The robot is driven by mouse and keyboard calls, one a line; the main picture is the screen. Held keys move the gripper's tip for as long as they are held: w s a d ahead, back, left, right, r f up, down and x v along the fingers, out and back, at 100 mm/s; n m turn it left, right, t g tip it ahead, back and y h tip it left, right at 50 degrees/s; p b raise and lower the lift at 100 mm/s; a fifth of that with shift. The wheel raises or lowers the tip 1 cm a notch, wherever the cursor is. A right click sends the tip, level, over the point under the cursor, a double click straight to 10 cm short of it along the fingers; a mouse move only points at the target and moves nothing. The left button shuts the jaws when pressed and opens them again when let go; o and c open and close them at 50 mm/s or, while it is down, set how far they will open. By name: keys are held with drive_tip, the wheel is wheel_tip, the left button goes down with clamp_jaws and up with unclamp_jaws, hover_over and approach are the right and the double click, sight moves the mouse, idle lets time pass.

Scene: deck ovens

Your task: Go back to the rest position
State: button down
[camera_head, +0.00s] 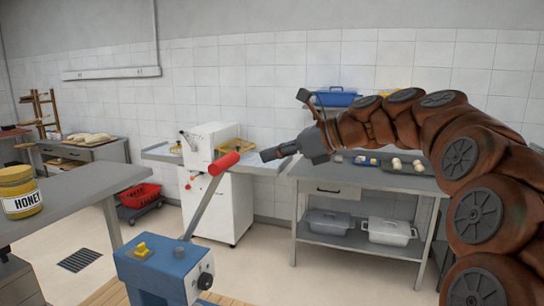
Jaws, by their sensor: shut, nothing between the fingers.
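My gripper (280,151) is at the end of my brown arm, which arches in from the right side of the view. The gripper is dark, points left and is shut with nothing in it. It is in the air, just right of the red handle grip (223,163) in the picture. I cannot tell how far apart they are in depth. That grip tops a grey lever (207,203) on a blue machine (163,262) at the bottom centre. The lever leans up to the right.
A white machine (218,200) stands by the tiled wall. A steel table (345,188) with trays of dough and bins below is behind my arm. A honey jar (18,191) is on the left table (85,190).

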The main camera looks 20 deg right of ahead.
drive_tip(key=s+a+f+n+g+h, duration=0.2)
drive_tip(key=s+a+f+n+g, duration=0.1)
drive_tip(key=s+a+f+n, duration=0.5)
drive_tip(key=s+a+f+n+g+h, duration=0.2)
drive_tip(key=s+a+f+n+g, duration=0.15)
drive_tip(key=s+f, duration=0.45)
drive_tip(key=s+d+f+n+g+h, duration=0.2)
drive_tip(key=s+d+f+n+h, duration=0.1)
drive_tip(key=s+f+n, duration=0.4)
drive_tip(key=s+d+f+n+g+h, duration=0.2)
drive_tip(key=s+f+n, duration=0.5)
drive_tip(key=s+f, duration=0.4)
drive_tip(key=shift+s+d+h, duration=0.7)
drive_tip(key=shift+s+d, duration=0.2)
drive_tip(key=shift+s, duration=0.3)
drive_tip(key=shift+a+n, duration=0.15)
drive_tip(key=shift+n, duration=0.1)
